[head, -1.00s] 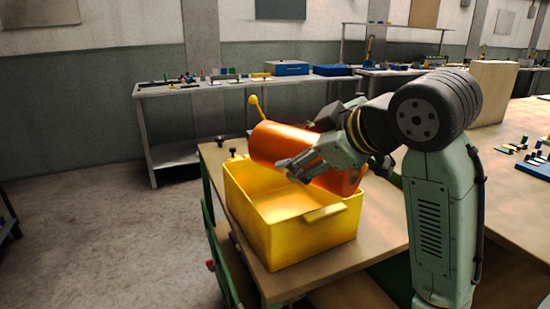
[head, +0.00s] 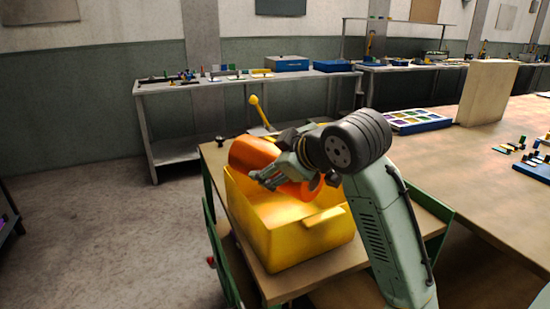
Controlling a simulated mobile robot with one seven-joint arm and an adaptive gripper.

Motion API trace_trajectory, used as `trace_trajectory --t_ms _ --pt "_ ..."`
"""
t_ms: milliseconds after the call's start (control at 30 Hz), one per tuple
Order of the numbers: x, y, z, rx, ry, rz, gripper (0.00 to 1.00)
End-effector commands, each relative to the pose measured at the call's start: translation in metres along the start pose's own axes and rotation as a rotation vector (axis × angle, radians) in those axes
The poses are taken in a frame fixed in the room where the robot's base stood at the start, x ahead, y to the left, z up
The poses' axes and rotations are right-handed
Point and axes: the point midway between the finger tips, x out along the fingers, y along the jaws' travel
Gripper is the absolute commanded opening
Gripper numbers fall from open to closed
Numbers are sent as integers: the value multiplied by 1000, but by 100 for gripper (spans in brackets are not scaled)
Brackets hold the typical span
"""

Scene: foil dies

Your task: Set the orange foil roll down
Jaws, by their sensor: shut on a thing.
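The orange foil roll (head: 250,157) is a thick, shiny cylinder in the head view. It lies tilted, its left end higher, over the back part of the yellow bin (head: 305,242). My gripper (head: 272,178) is shut on the roll near its middle and right part, with the fingers across its front side. The roll's far side and underside are hidden. I cannot tell whether it touches the bin's back rim.
The yellow bin stands open on a small wooden table (head: 290,284) with a green frame. A yellow-knobbed lever (head: 257,106) rises behind it. A larger bench (head: 480,190) at right holds a blue tray (head: 412,121) and an upright tan board (head: 487,92).

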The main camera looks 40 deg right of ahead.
Motion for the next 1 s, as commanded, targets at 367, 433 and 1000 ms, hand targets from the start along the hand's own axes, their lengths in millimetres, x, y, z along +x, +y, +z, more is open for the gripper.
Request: trace_trajectory --t_ms 367,433,1000 --pt "3 -3 4 0 3 4 16" --pt "4 -4 5 0 3 4 16" --pt "6 -6 8 1 0 1 93"
